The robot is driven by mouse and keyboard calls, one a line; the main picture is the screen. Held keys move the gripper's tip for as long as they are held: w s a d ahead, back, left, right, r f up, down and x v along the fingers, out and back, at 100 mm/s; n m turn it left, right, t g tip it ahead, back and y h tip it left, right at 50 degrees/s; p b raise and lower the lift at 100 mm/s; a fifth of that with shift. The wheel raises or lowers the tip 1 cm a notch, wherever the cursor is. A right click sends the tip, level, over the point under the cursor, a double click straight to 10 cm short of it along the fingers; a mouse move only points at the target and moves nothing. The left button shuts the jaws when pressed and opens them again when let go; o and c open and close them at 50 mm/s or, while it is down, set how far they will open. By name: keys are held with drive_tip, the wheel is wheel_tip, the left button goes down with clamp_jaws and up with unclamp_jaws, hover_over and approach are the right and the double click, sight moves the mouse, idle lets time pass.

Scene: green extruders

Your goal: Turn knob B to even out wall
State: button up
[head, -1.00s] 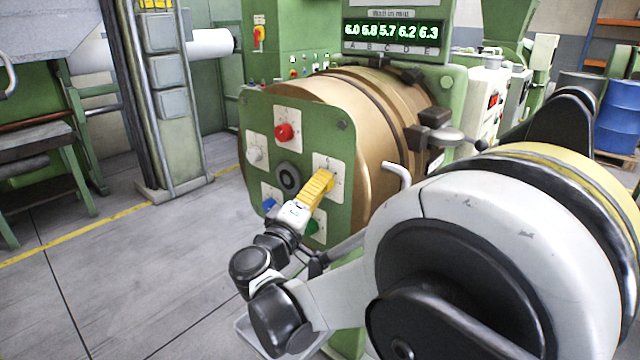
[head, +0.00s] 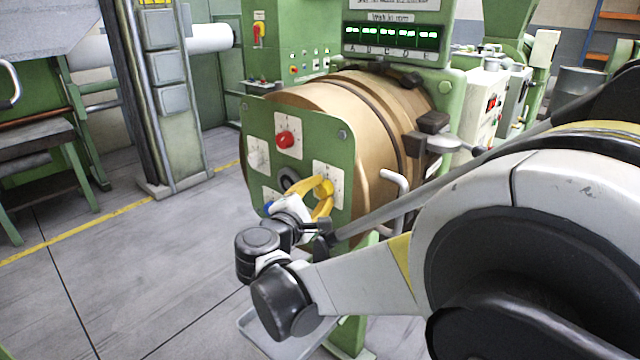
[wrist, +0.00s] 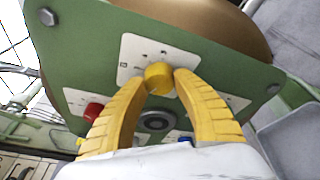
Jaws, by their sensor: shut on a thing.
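A green face plate (head: 345,150) on the round bronze die carries coloured knobs on white dial plates. The yellow knob (head: 327,188) sits on the right-hand plate; its letter is too small to read. My gripper (head: 318,189) has its two yellow fingers around this knob. In the wrist view, the fingertips (wrist: 160,80) press on both sides of the yellow knob (wrist: 158,78). A red knob (head: 285,140) is above and a white knob (head: 257,158) at left. A blue knob (head: 268,207) is partly hidden by my gripper. The display (head: 392,37) shows green dashes above letters A to E.
A pale bent handle (head: 398,183) and a clamp lever (head: 465,145) stand right of the plate. A dark hub (wrist: 156,121) is at the plate's middle. Open grey floor (head: 110,270) lies to the left.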

drive_tip(key=shift+n+g+p, duration=0.5)
drive_tip(key=shift+n+g, duration=0.1)
drive_tip(key=shift+n, duration=0.8)
drive_tip(key=o, duration=1.2)
drive_tip(key=v, duration=1.2)
drive_tip(key=shift+d, duration=0.15)
